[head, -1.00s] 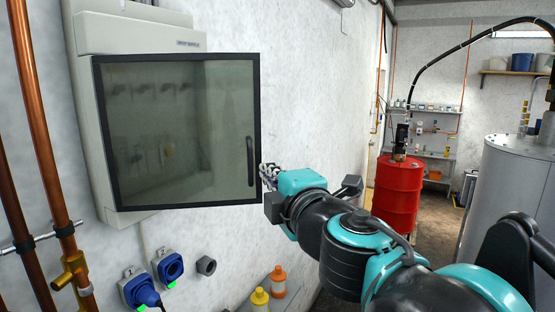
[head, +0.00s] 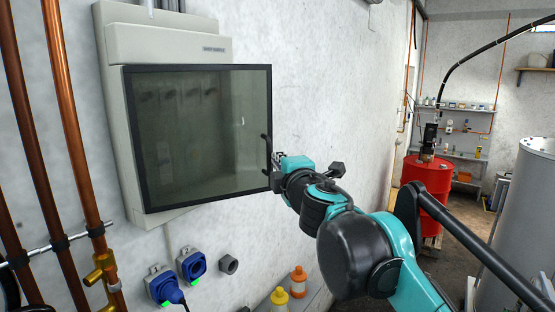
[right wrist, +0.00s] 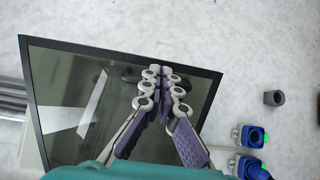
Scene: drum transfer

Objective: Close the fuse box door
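The fuse box (head: 165,42) is a pale grey wall cabinet at the left of the head view. Its dark-framed glass door (head: 200,130) stands partly open, its right edge out from the cabinet. The dark handle (head: 266,155) is near that edge. My right gripper (head: 276,165) is at the handle. In the right wrist view the fingertips (right wrist: 162,74) come together over the handle (right wrist: 130,76), in front of the door glass (right wrist: 75,90). They look shut; I see no clear grip around the handle. My left gripper is out of view.
Copper pipes (head: 66,110) run down the wall at left. Blue sockets (head: 191,264) and a grey fitting (head: 228,265) are below the box. Yellow (head: 279,297) and orange (head: 298,281) bottles stand lower. A red drum (head: 428,190) and grey tank (head: 520,220) are at right.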

